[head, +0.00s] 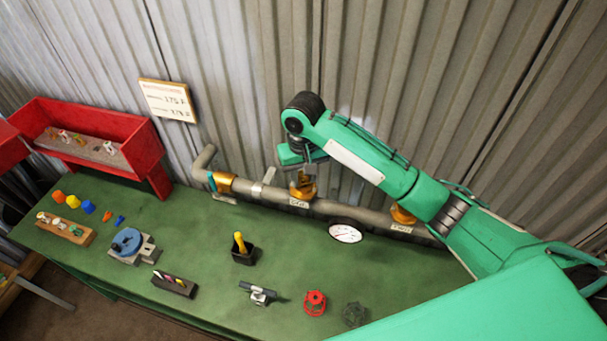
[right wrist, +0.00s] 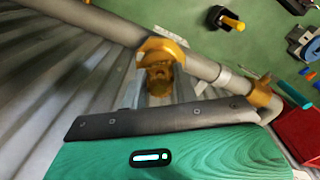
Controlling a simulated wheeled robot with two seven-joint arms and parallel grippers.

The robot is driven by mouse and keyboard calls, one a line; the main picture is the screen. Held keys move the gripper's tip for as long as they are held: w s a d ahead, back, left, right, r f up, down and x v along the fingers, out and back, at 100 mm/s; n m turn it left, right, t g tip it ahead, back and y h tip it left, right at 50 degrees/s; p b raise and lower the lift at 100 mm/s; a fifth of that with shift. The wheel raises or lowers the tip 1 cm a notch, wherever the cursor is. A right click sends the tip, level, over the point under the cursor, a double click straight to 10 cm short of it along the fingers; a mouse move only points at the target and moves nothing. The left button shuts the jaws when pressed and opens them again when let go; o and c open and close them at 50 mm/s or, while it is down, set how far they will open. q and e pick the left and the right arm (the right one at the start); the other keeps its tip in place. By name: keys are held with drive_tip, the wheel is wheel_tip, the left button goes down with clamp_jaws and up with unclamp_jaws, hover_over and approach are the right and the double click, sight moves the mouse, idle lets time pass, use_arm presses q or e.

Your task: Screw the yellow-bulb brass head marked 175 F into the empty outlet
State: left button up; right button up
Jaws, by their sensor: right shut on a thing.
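My right gripper (head: 305,172) reaches the grey pipe (head: 340,212) from above and is shut on a small brass piece (right wrist: 160,82). That piece sits at the brass outlet fitting (right wrist: 160,48) at mid-pipe, which also shows in the head view (head: 304,190). The gripper hides much of the piece, so I cannot tell its bulb colour, its marking, or whether its thread is engaged. Another brass outlet (head: 402,215) is on the pipe farther right, partly behind my arm. My left gripper is not in view.
A red tray (head: 148,150) holds several small heads at left. A wooden block (head: 80,236), coloured caps, a blue-topped vise (head: 128,242) and a black cup (head: 245,257) stand on the green table. A gauge (head: 346,233) is before the pipe. Red (head: 315,303) and dark cages lie in front.

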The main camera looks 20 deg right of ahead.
drive_tip(key=shift+m, duration=0.4)
drive_tip(key=m, duration=0.4)
drive_tip(key=shift+f, duration=0.1)
drive_tip(key=shift+m, duration=0.9)
drive_tip(key=m, duration=0.2)
drive_tip(key=shift+m, duration=0.3)
drive_tip(key=o, duration=1.1)
drive_tip(key=shift+o, duration=0.2)
